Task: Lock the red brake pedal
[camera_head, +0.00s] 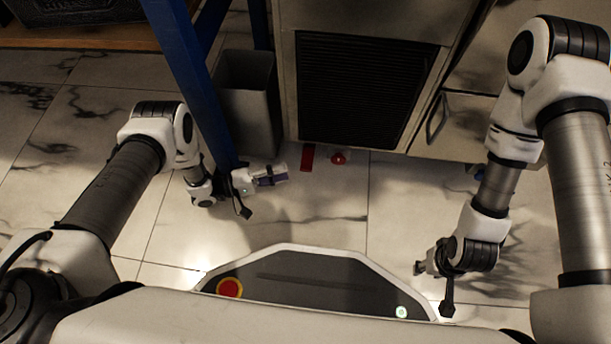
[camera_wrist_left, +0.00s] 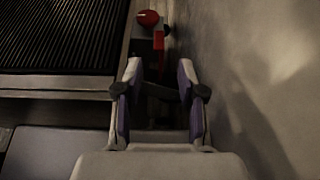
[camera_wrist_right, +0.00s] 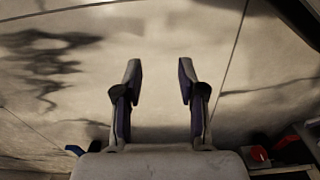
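Low at the foot of the steel cabinet are a red flat piece (camera_head: 307,157) and, to its right, a round red knob (camera_head: 338,158). I cannot tell for sure which is the brake pedal. The knob (camera_wrist_left: 148,18) and a narrow red part (camera_wrist_left: 161,42) also show in the left wrist view, ahead of the fingers. My left gripper (camera_head: 282,174) is low near the floor, left of the red parts and apart from them. Its fingers (camera_wrist_left: 160,78) are open and empty. My right gripper (camera_head: 418,268) is farther right; its fingers (camera_wrist_right: 159,75) are open and empty above the floor.
The steel cabinet (camera_head: 285,75) has a dark ribbed panel (camera_head: 365,90). A blue post (camera_head: 185,75) and a grey bin (camera_head: 247,100) stand close to my left arm. A drawer front with a handle (camera_head: 436,118) is at the right. The marble floor (camera_head: 330,215) in front is clear.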

